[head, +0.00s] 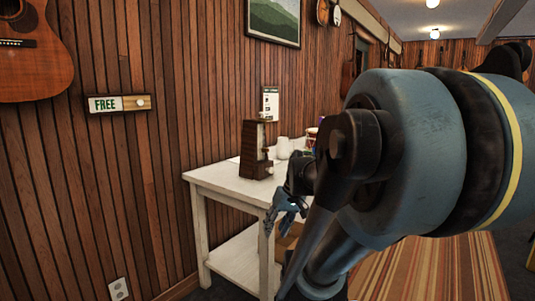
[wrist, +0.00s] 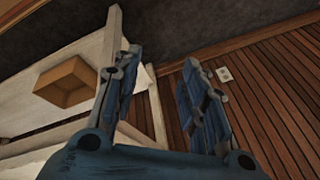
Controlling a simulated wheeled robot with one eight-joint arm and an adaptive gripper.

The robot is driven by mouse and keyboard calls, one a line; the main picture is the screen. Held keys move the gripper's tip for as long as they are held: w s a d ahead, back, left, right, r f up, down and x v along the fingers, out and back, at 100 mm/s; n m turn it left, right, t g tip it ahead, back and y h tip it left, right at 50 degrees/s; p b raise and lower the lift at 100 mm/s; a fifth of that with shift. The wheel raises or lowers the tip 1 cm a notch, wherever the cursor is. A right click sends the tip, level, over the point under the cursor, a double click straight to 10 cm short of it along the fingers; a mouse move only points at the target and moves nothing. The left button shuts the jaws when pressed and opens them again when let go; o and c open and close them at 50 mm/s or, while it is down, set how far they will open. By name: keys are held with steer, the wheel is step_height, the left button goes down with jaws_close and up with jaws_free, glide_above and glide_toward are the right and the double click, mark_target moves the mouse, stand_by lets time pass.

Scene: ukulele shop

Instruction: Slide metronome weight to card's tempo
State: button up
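A dark brown wooden metronome (head: 250,150) stands upright on the white table (head: 225,182) in the head view. Its light front strip faces right, and the weight is too small to make out clearly. A white card (head: 270,103) with a dark picture and small print is upright behind the metronome against the wall; its tempo cannot be read. My gripper (head: 278,222) is in front of the table, below and right of the metronome and apart from it. In the wrist view my gripper (wrist: 160,85) has its two blue fingers spread with nothing between them. The metronome is not in the wrist view.
White mugs (head: 286,147) and a red-banded drum-like thing (head: 311,134) stand to the metronome's right, partly behind my arm. A cardboard box (wrist: 68,82) sits on the lower shelf. A FREE sign (head: 119,103) and a ukulele (head: 35,50) hang on the plank wall.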

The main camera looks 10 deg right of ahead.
steer(key=w+a+r+n+t+y, duration=0.1)
steer(key=w+r+y, duration=0.15)
steer(key=w, duration=0.35)
steer(key=w+r+n+t+y, duration=0.1)
steer(key=w+r, duration=0.2)
steer(key=w, duration=0.2)
steer(key=n+t+y, duration=0.5)
steer(key=t+y, duration=0.1)
steer(key=t, duration=0.2)
glide_toward(268, 150)
steer(key=x, duration=0.9)
steer(key=shift+w+a+r, duration=0.1)
steer(key=shift+w+a, duration=0.05)
steer(key=shift+a, duration=0.15)
steer(key=shift+c, duration=0.5)
jaws_close()
